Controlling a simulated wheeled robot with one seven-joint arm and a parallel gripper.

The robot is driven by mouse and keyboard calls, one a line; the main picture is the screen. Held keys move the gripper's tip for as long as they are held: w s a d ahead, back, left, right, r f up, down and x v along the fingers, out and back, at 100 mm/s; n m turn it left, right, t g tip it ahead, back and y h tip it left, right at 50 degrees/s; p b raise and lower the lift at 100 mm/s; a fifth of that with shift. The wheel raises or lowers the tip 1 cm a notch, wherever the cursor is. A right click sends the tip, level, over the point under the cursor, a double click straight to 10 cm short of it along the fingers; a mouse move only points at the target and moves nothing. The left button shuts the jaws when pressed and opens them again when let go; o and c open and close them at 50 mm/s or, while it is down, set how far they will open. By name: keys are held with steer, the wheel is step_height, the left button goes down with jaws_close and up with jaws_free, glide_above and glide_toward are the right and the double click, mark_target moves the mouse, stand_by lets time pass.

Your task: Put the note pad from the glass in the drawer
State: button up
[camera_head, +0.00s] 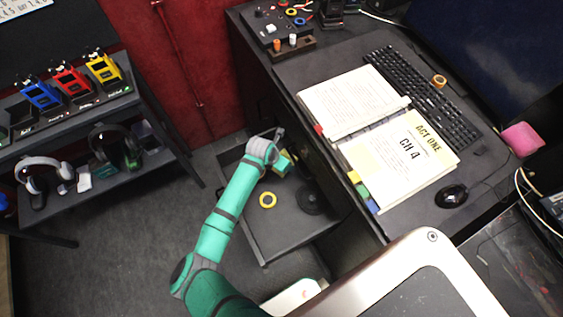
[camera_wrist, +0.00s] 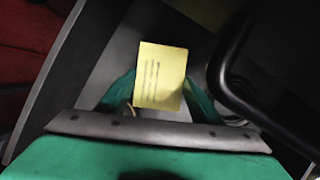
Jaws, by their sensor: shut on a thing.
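My gripper (camera_wrist: 158,98) is shut on the yellow note pad (camera_wrist: 160,75), which has a few dark lines of writing. In the head view the note pad (camera_head: 284,163) shows at the end of my arm, over the far end of the open drawer (camera_head: 290,234). I cannot tell whether the pad touches the drawer floor. The drawer holds a yellow tape ring (camera_head: 268,200) and a dark round object (camera_head: 311,202). I cannot make out the glass in either view.
The desk above the drawer carries an open binder (camera_head: 398,160), a keyboard (camera_head: 425,100), a mouse (camera_head: 451,196) and a pink block (camera_head: 522,139). A shelf (camera_head: 150,180) with headphones and coloured devices stands at the left. A dark curved bar (camera_wrist: 222,85) is close at the right in the wrist view.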

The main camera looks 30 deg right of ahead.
steer(key=f, duration=0.1)
steer(key=w+d+f, duration=0.1)
steer(key=w+f, duration=0.1)
steer(key=shift+w+d+f, duration=0.15)
steer(key=shift+d+f, duration=0.05)
steer(key=shift+d, duration=0.1)
steer(key=shift+f, duration=0.9)
steer(key=shift+w+f, duration=0.1)
steer(key=shift+f, duration=0.5)
steer(key=shift+f, duration=0.1)
steer(key=o, duration=1.2)
steer(key=v, duration=1.2)
